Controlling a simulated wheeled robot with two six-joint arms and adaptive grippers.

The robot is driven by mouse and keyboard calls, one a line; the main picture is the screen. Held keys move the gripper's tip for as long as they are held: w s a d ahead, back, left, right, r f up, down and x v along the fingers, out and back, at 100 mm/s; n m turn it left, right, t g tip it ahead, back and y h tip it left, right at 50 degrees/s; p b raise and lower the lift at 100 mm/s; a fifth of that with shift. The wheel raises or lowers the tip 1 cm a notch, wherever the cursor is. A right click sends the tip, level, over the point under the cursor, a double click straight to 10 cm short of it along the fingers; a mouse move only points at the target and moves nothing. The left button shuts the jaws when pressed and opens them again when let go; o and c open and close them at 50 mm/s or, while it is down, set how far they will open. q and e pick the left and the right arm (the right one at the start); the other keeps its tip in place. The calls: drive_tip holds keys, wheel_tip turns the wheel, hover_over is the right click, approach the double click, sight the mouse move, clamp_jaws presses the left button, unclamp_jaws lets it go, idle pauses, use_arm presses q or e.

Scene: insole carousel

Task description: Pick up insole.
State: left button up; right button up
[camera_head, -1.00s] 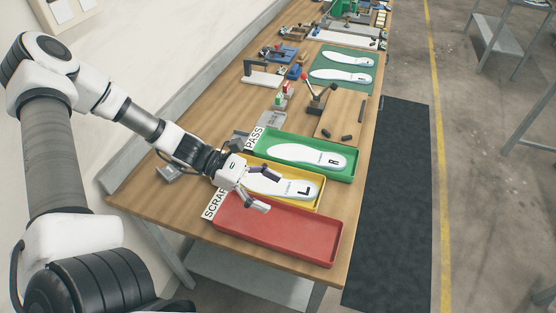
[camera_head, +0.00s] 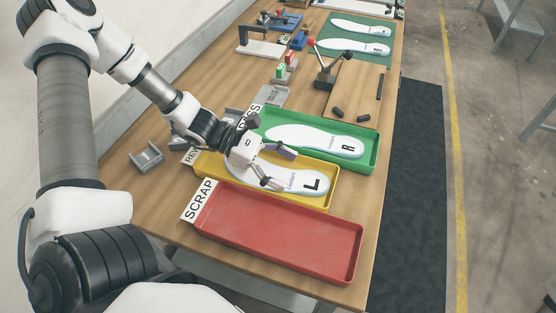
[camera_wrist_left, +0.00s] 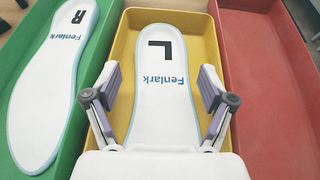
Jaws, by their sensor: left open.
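A white insole marked L (camera_head: 292,181) lies in the yellow tray (camera_head: 215,170). It also shows in the left wrist view (camera_wrist_left: 165,75), lying between my open fingers. My left gripper (camera_head: 276,167) is open above the heel-to-middle part of this insole, with a finger on either side; whether it touches is unclear. In the left wrist view my left gripper (camera_wrist_left: 160,105) holds nothing. A second white insole marked R (camera_head: 318,139) lies in the green tray (camera_head: 372,160). Two more insoles (camera_head: 352,46) lie on a green mat (camera_head: 325,55) further back. My right gripper is not seen.
An empty red tray (camera_head: 280,235) labelled SCRAP sits at the near end of the wooden table (camera_head: 170,205). A grey bracket (camera_head: 147,158) lies left of the trays. A wooden board with a lever clamp (camera_head: 335,70) stands behind the green tray.

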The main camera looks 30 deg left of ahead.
sight(313, 185)
use_arm(q)
drive_tip(key=x, duration=0.4)
drive_tip(key=shift+s+f+b, duration=0.1)
drive_tip(key=shift+f+b, duration=0.05)
drive_tip(key=shift+b, duration=0.25)
drive_tip(key=c, duration=0.9)
